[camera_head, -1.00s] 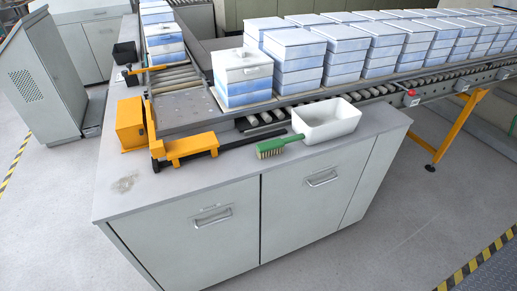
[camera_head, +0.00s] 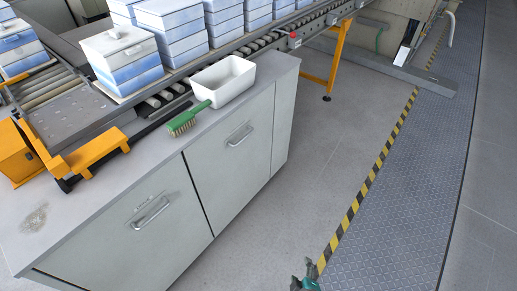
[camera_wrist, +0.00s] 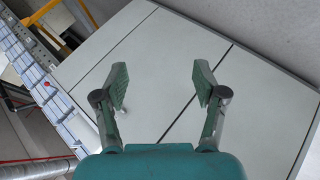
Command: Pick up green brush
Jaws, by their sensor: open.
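The green brush (camera_head: 187,119) lies on the grey cabinet top in the head view, beside the white bin, its handle end close to or touching the bin. Its bristles face the front edge. My gripper (camera_head: 306,274) shows at the bottom of the head view, low over the floor side, well to the right of and nearer than the brush. In the wrist view my gripper (camera_wrist: 162,88) is open, its two fingers spread with nothing between them. The wrist view does not show the brush.
An orange clamp-like part (camera_head: 98,150) lies left of the brush. Blue-white box stacks (camera_head: 124,62) stand on the roller conveyor behind. Open floor (camera_head: 300,170) lies right of the cabinet (camera_head: 150,215).

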